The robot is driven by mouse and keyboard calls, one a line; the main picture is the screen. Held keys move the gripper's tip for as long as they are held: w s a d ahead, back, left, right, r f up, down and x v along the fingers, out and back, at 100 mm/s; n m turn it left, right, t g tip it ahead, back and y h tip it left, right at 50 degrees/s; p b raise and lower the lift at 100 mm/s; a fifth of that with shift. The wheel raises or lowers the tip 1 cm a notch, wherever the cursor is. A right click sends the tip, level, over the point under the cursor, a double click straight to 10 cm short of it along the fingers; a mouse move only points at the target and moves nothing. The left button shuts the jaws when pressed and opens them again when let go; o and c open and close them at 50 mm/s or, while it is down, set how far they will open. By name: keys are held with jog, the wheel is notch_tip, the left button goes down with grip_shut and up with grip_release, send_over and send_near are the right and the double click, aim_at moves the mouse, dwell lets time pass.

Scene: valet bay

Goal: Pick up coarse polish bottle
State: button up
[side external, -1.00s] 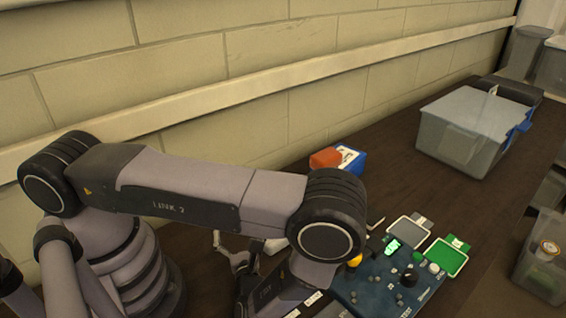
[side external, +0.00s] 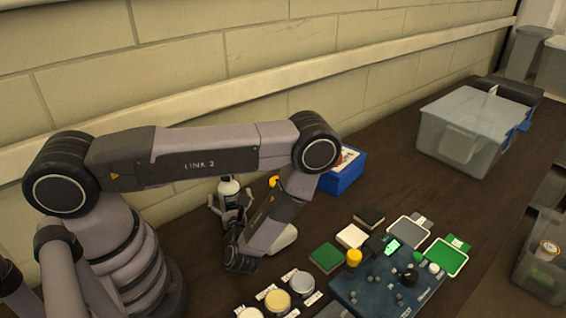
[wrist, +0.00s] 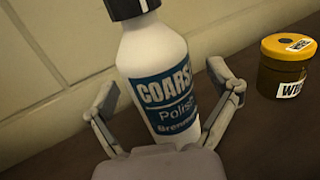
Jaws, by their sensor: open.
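The coarse polish bottle (wrist: 155,62) is white with a black cap and a blue label reading "COARSE Polish". It stands upright between the two fingers of my gripper (wrist: 165,110) in the wrist view, with dark gaps visible beside the label. The fingers are open, one on each side of it. In the side external view the bottle (side external: 229,188) shows near the wall, with my gripper (side external: 232,215) around its lower part. Its base is hidden by my gripper in the wrist view.
An amber jar (wrist: 287,66) with a yellow lid stands right of the bottle. A blue box (side external: 343,176) is by the wall. Several pads, tins and a blue control panel (side external: 385,285) lie in front. A grey lidded bin (side external: 465,140) stands far back.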

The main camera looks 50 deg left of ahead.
jog(key=c, duration=1.3)
